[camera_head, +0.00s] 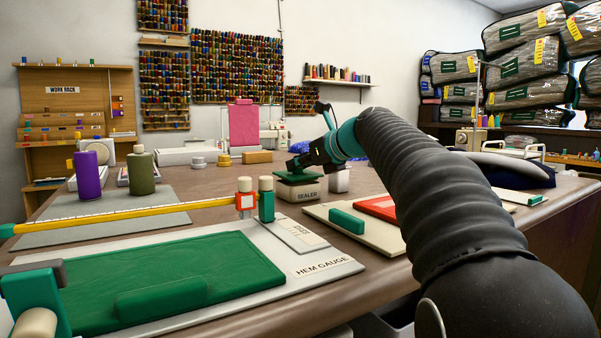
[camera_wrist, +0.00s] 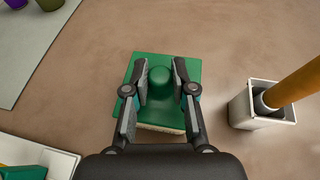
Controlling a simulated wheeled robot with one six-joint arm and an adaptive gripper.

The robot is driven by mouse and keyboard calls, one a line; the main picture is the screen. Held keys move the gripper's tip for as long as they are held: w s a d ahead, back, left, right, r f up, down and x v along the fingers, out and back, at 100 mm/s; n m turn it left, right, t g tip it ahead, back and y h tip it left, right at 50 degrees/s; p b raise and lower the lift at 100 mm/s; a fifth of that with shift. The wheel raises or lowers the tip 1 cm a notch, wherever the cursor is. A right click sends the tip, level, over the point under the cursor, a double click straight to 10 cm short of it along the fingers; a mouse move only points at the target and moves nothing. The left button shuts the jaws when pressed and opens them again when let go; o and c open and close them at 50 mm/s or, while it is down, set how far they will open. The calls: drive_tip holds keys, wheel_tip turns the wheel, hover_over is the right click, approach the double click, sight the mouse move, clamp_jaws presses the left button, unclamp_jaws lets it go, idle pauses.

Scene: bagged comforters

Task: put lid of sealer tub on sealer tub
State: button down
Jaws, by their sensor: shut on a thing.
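The sealer tub (camera_head: 300,193) is a small pale box with a "SEALER" label, standing on the brown table in the head view. Its green lid (camera_head: 298,177) is at the top of the tub. In the wrist view the lid (camera_wrist: 191,102) is a green square with a round green knob (camera_wrist: 160,78), and a pale strip of the tub (camera_wrist: 160,129) shows below its near edge. My gripper (camera_wrist: 160,72) is shut on the knob, one finger on each side. I cannot tell whether the lid rests fully on the rim.
A small pale holder (camera_wrist: 262,104) with an orange-handled tool stands right of the tub. The hem gauge board (camera_head: 330,266) lies in front, and a cream board with a red panel (camera_head: 378,207) lies to the right. Bare table shows behind the tub.

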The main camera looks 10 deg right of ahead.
drive_tip(key=shift+f, duration=0.45)
drive_tip(key=shift+f, duration=0.2)
drive_tip(key=c, duration=1)
unclamp_jaws()
drive_tip(key=shift+o, duration=0.2)
drive_tip(key=shift+r, duration=0.1)
drive_tip(key=shift+r, duration=0.25)
drive_tip(key=v, duration=1.2)
drive_tip(key=shift+f, duration=0.2)
